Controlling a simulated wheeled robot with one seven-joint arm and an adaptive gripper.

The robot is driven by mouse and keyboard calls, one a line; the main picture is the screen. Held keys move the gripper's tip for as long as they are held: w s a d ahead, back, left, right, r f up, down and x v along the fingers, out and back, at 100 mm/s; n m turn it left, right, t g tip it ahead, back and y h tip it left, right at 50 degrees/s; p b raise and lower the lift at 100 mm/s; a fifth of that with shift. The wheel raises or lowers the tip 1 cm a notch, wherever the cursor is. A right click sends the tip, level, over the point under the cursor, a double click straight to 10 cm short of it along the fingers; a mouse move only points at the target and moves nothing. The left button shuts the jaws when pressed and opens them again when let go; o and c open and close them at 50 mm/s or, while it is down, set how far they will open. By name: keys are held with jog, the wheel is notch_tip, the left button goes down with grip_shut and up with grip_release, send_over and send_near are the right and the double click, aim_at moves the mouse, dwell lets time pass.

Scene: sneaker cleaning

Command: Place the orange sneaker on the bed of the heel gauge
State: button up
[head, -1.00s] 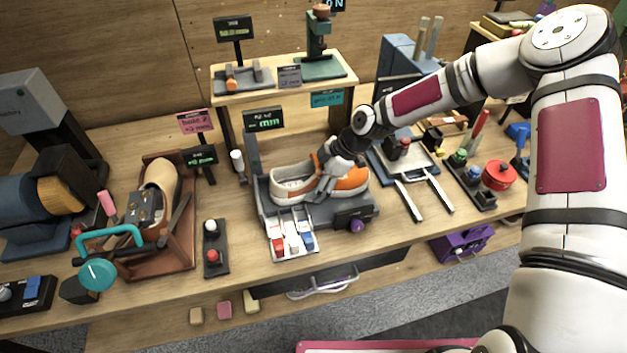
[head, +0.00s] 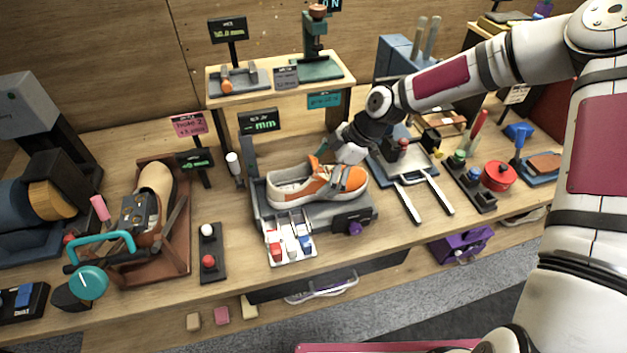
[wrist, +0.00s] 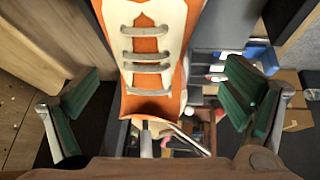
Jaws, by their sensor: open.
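The orange and white sneaker (head: 318,184) lies on the dark grey bed of the heel gauge (head: 262,213), toe and heel pointing left and right in the head view. It looks flat, though its sole contact is partly hard to see. My gripper (head: 338,150) is open and empty just behind and above the sneaker, at its right half. In the wrist view the sneaker (wrist: 152,78) with its straps shows between and beyond the two green-padded fingers of my gripper (wrist: 160,105), with gaps on both sides. The gauge's display (head: 259,122) shows dashes and "mm".
Red, white and blue blocks (head: 290,246) sit at the gauge's front, with a purple knob (head: 355,228) at right. A small shelf (head: 300,86) stands behind. A tray with two pale rails (head: 433,190) lies right; a brown stand with another shoe (head: 155,185) lies left.

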jog(key=v, duration=0.6)
jog(key=shift+d+r, duration=0.1)
jog(key=shift+r, duration=0.15)
jog(key=shift+s+d+r+h, duration=0.1)
jog(key=shift+s+d+h, duration=0.1)
jog(key=shift+s+h, duration=0.1)
jog(key=s+d+r+m+t+h, duration=0.1)
jog(key=s+d+r+m+h, duration=0.2)
jog(key=s+d+r+m, duration=0.3)
jog(key=s+d+r+m+t+h, duration=0.1)
jog(key=s+d+r+m+h, duration=0.35)
jog(key=r, duration=0.45)
jog(key=s+d+r+m+t+y, duration=0.1)
jog(key=s+d+r+m+t, duration=0.1)
jog(key=s+r+m, duration=0.7)
jog(key=s+r+t, duration=0.1)
jog(key=s, duration=0.5)
jog(key=shift+s+d+r+m+y, duration=0.25)
jog(key=shift+d+r+m+y, duration=0.1)
